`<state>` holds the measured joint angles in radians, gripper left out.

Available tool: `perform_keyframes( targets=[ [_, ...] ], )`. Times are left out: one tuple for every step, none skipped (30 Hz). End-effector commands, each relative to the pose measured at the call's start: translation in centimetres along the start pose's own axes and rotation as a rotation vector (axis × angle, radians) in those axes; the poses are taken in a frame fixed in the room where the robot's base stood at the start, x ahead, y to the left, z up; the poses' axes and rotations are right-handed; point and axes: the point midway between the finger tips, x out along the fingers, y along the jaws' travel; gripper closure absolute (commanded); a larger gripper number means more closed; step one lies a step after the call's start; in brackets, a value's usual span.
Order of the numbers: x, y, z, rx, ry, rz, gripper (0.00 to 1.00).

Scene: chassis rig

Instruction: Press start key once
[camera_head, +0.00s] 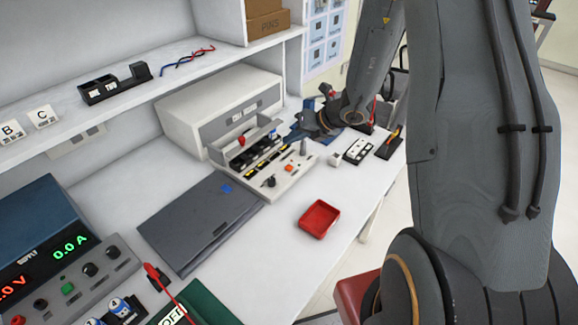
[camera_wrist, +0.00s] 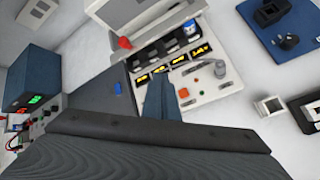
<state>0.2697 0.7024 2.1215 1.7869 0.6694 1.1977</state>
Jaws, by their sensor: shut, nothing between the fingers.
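A pale control panel (camera_head: 272,178) stands on the bench, with small controls along its sloping front; it also shows in the wrist view (camera_wrist: 206,102). No readable label shows which key is start. My gripper (camera_wrist: 160,80) is shut and empty, its fingertips over the panel's front part near the row of yellow-lettered dark displays (camera_wrist: 173,62). The orange key lies just right of the fingers in the wrist view. I cannot tell whether the fingertips touch the panel.
A closed dark laptop-like slab (camera_head: 200,225) lies left of the panel. A red tray (camera_head: 318,218) is in front of it. A power supply (camera_head: 60,250) with lit digits stands at the lower left. A large pale cabinet (camera_head: 215,105) stands behind the panel.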

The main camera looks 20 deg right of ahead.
Motion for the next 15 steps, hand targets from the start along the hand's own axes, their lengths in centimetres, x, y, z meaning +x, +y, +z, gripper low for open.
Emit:
perform_keyframes(
  targets=[
    [0.09,-0.34,0.27,0.030,-0.011,-0.003,1.00],
    [0.13,-0.46,0.39,0.041,-0.016,-0.004,1.00],
    [0.16,-0.55,0.46,0.050,-0.019,-0.005,1.00],
    [0.17,-0.58,0.48,0.053,-0.021,-0.006,1.00],
    [0.17,-0.59,0.49,0.054,-0.021,-0.006,1.00],
    [0.17,-0.58,0.49,0.053,-0.021,-0.006,1.00],
    [0.17,-0.57,0.48,0.053,-0.020,-0.006,1.00],
    [0.16,-0.56,0.47,0.052,-0.020,-0.006,1.00],
    [0.16,-0.55,0.47,0.052,-0.020,-0.006,1.00],
    [0.16,-0.55,0.46,0.051,-0.020,-0.006,1.00],
    [0.16,-0.55,0.46,0.051,-0.020,-0.006,1.00],
    [0.17,-0.55,0.45,0.050,-0.020,-0.006,1.00],
    [0.20,-0.57,0.43,0.050,-0.019,-0.006,1.00],
    [0.24,-0.59,0.40,0.050,-0.019,-0.006,1.00],
    [0.31,-0.64,0.34,0.050,-0.019,-0.006,1.00]
  ],
)
